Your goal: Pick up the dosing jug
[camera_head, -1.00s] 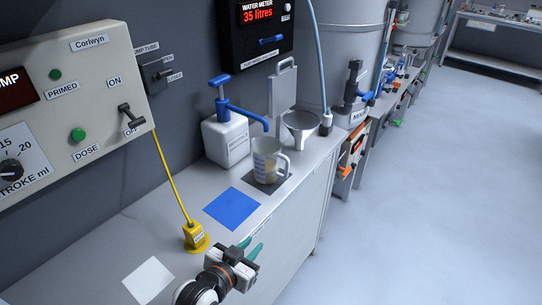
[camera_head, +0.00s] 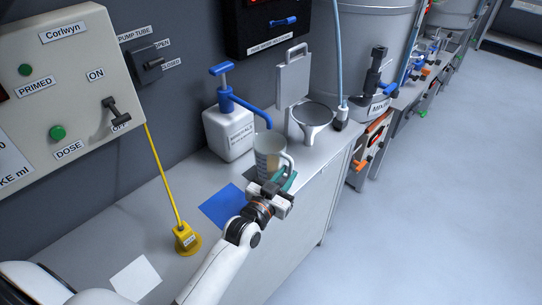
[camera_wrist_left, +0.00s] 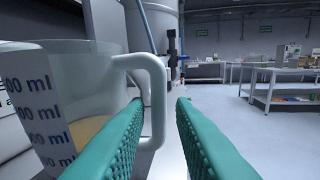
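The dosing jug (camera_head: 267,153) is a translucent measuring jug, upright on the bench below the blue spout of the white pump bottle. In the left wrist view the jug (camera_wrist_left: 75,75) fills the left side, with blue ml marks and a little tan content low inside. Its handle (camera_wrist_left: 157,100) faces my gripper. My left gripper (camera_head: 284,181) is beside the jug on its handle side. Its two green fingers (camera_wrist_left: 161,103) are apart, and the handle's upright part appears in the gap between their tips. Contact cannot be told. My right gripper is not in view.
The white pump bottle (camera_head: 229,131) stands behind the jug and a funnel (camera_head: 313,115) stands to its right. A blue mat (camera_head: 222,206), a yellow plug (camera_head: 186,238) and a white sheet (camera_head: 136,278) lie on the bench. The floor (camera_head: 430,210) at right is clear.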

